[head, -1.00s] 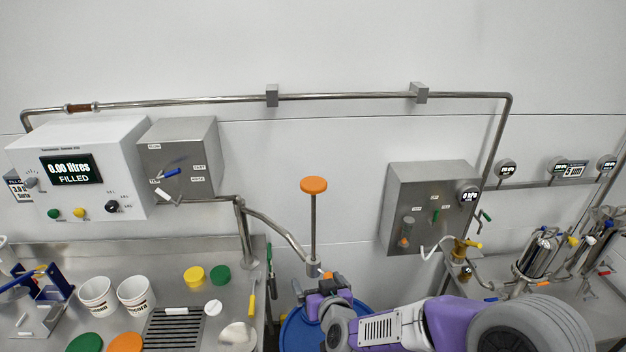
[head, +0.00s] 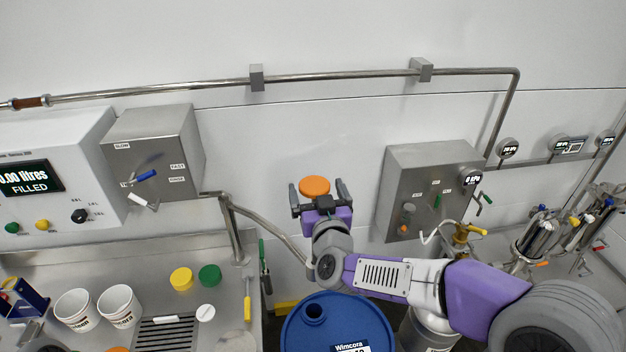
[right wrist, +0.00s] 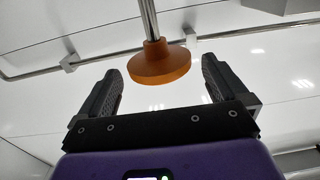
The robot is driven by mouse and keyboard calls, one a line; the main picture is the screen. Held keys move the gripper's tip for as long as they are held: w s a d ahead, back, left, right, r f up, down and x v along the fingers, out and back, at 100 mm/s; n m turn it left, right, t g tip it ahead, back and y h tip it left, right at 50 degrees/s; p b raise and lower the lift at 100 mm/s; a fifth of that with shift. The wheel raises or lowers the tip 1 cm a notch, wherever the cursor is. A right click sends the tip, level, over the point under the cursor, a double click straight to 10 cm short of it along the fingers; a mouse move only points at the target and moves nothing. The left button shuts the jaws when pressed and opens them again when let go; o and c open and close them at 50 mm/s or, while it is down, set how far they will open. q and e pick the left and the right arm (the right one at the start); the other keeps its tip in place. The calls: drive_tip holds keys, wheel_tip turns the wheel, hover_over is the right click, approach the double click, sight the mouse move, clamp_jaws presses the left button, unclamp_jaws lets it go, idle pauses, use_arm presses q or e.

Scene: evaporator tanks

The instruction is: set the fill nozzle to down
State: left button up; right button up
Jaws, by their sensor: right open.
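The orange round knob (head: 314,186) of the fill nozzle stands near the middle of the head view, above the blue drum. My right gripper (head: 318,193) is open, one finger on each side of the knob. In the right wrist view the orange knob (right wrist: 159,64) sits between the tips of the open fingers (right wrist: 160,80), with gaps on both sides, and its metal rod (right wrist: 149,20) runs to the top edge. In the head view my gripper and wrist hide the rod and the nozzle's lower end. The bent feed pipe (head: 268,231) runs toward them.
The blue drum (head: 372,318) with an open bung hole stands below my right arm. A grey valve box (head: 153,155) is at left and another grey box (head: 428,190) at right on the wall. A bench (head: 110,267) with white buckets (head: 119,306) lies at lower left.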

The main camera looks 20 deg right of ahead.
sight(314, 183)
drive_tip(key=shift+x, duration=1.65)
drive_tip(key=shift+c, duration=0.2)
drive_tip(key=c, duration=1.4)
wheel_tip(314, 183, down, 26)
drive_tip(key=b, duration=2.4)
drive_tip(key=shift+f, duration=0.2)
